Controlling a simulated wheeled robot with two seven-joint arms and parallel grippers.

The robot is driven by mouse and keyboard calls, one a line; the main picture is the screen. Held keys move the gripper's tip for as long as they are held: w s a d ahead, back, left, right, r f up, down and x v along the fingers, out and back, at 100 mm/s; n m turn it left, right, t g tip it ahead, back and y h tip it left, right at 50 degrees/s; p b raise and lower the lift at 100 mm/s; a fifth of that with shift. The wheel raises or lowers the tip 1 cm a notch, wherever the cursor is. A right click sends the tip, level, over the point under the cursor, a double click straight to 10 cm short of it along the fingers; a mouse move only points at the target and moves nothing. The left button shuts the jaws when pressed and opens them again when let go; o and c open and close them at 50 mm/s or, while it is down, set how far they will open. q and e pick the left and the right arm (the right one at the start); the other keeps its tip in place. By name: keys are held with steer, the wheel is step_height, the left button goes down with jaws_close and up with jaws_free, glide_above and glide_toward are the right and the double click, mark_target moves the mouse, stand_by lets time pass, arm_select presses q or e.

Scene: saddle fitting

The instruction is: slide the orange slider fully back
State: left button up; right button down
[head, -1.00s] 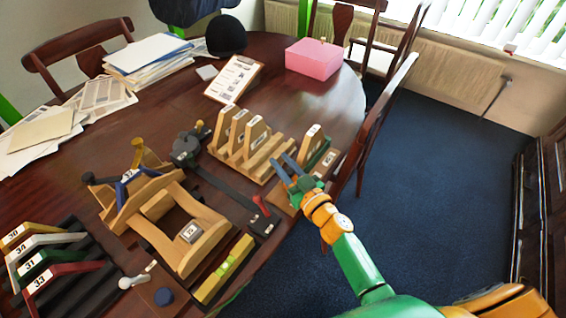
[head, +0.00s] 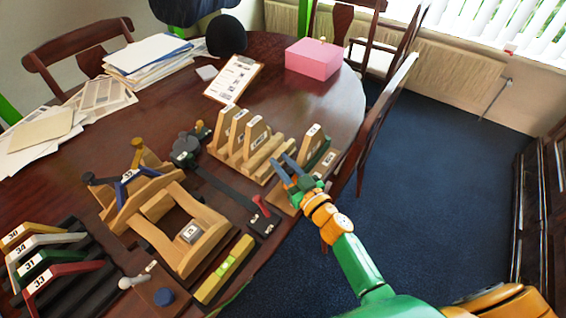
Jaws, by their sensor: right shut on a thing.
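My right gripper (head: 283,169) is over a low wooden base at the right edge of the table, beside an upright wooden plate with a dark green side (head: 318,148). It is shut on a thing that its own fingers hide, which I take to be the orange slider. No part of the slider shows clearly, so I cannot tell how far along its track it is. My left gripper is out of view.
A wooden rack with upright plates (head: 240,140) stands just left of the gripper. A dark bar with a red lever (head: 262,204) and a wooden saddle frame (head: 190,235) lie further left. A pink box (head: 313,60) is at the back. A chair (head: 385,115) is close on the right.

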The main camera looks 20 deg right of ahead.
steer(key=shift+s+a, duration=0.25)
steer(key=shift+a, duration=0.1)
steer(key=s+a, duration=0.1)
steer(key=s+a+p, duration=0.1)
steer(key=a, duration=0.1)
steer(key=shift+s+a, duration=0.2)
steer(key=shift+s, duration=0.1)
steer(key=shift+d+f, duration=0.1)
steer(key=shift+f, duration=0.05)
steer(key=c, duration=0.9)
jaws_free()
steer(key=shift+c, duration=0.2)
steer(key=shift+s+a, duration=0.1)
steer(key=shift+a, duration=0.1)
steer(key=shift+d, duration=0.1)
